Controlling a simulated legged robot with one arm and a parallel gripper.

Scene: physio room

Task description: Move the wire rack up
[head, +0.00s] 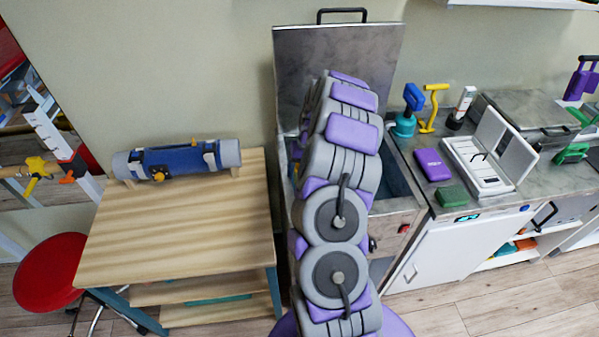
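A metal tank (408,206) stands behind my arm, with its steel lid (345,50) raised upright against the wall. The tank's opening is mostly covered by my grey and purple arm, and only a dark bluish strip of its inside shows at the right. I cannot make out the wire rack; my arm may hide it. My arm rises through the middle of the view and bends over at the tank. My gripper is not in view, so I cannot tell whether it touches anything.
A wooden table (165,235) with a blue-grey roll (180,160) stands left, beside a red stool (48,272). Right of the tank, a counter (405,148) holds a teal-and-blue bottle (404,118), a purple box (433,164) and a white case (480,178). Floor is clear at lower right.

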